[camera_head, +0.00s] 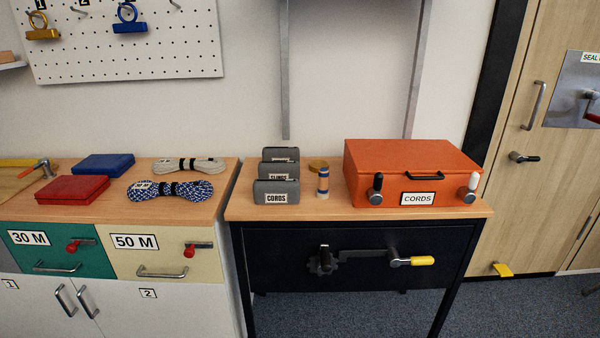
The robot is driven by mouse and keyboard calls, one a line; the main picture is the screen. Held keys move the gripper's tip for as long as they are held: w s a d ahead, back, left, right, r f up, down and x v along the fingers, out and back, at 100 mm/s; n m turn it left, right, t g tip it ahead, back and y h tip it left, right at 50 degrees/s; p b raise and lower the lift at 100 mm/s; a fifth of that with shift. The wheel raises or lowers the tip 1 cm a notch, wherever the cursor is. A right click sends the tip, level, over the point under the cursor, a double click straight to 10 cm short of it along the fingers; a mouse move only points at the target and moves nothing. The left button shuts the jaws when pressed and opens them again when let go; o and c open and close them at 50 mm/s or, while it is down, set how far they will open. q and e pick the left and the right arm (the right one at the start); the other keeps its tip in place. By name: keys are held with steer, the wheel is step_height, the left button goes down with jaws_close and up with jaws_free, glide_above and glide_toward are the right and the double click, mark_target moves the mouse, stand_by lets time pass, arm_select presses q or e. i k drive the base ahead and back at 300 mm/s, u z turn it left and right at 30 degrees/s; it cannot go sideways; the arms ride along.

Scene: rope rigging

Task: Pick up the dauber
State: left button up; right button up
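A small upright cylinder that looks like the dauber (323,183) stands on the wooden top of the dark bench (240,211). Neither of my grippers is in view.
Grey blocks labelled CORDS (276,187) stand left of the cylinder. An orange case (412,163) with two upright latches fills the bench's right side. Rope coils (170,190) and red and blue boxes (73,189) lie on the left cabinet. A narrow gap separates cabinet and bench.

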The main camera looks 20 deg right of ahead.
mark_target(322, 192)
steer(key=z, duration=0.6)
steer(key=i, duration=0.95)
steer(key=z, duration=1)
